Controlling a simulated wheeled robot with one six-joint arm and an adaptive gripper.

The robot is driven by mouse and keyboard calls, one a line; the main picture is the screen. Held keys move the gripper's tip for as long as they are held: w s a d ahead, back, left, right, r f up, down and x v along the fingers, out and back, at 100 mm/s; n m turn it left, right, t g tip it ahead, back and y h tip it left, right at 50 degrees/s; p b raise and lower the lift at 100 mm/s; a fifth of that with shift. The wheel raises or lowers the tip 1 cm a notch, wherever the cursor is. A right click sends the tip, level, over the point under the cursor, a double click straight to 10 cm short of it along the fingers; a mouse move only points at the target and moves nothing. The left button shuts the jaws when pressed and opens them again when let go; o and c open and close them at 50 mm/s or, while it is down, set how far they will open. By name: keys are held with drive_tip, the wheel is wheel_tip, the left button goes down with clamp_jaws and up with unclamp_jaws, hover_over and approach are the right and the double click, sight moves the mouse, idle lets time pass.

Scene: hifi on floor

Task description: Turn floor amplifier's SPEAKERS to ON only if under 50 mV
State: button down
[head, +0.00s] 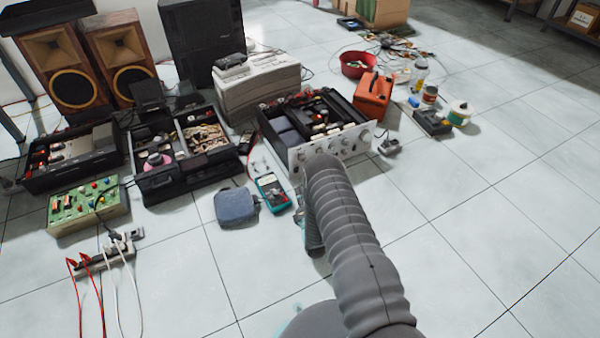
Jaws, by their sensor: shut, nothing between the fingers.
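The floor amplifier (297,157) stands open-topped on the tiles, its pale front panel with several knobs facing me. My grey sleeved arm reaches up to that panel and covers part of its lower middle. Which knob is SPEAKERS, and how it is set, is too small to tell. A teal-edged multimeter (272,193) lies on the floor left of the panel; its display is too small to read. My gripper is hidden behind my arm. A dark shape shows low beside the sleeve; I cannot tell what it is.
A blue-grey pouch (237,206) lies left of the multimeter. An orange case (373,97) stands right of the amplifier, with a small grey plug-like item (390,146) near its front. Opened units, a green board (88,205) and a power strip (105,258) are left. Right-hand floor is clear.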

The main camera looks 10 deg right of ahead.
drive_tip(key=w, duration=0.3)
drive_tip(key=w+b, duration=0.1)
drive_tip(key=w, duration=0.2)
drive_tip(key=w+a+r, duration=0.1)
drive_tip(key=w, duration=0.2)
drive_tip(key=shift+w, duration=0.1)
drive_tip(key=shift+w+d+r, duration=0.35)
drive_tip(key=shift+d+r, duration=0.05)
drive_tip(key=shift+d, duration=0.25)
drive_tip(key=shift+w+d+r, duration=0.3)
drive_tip(key=shift+d+r, duration=0.1)
drive_tip(key=shift+d, duration=0.2)
drive_tip(key=shift+w+d+r, duration=0.15)
drive_tip(key=shift+d+r, duration=0.15)
drive_tip(key=shift+d, duration=0.1)
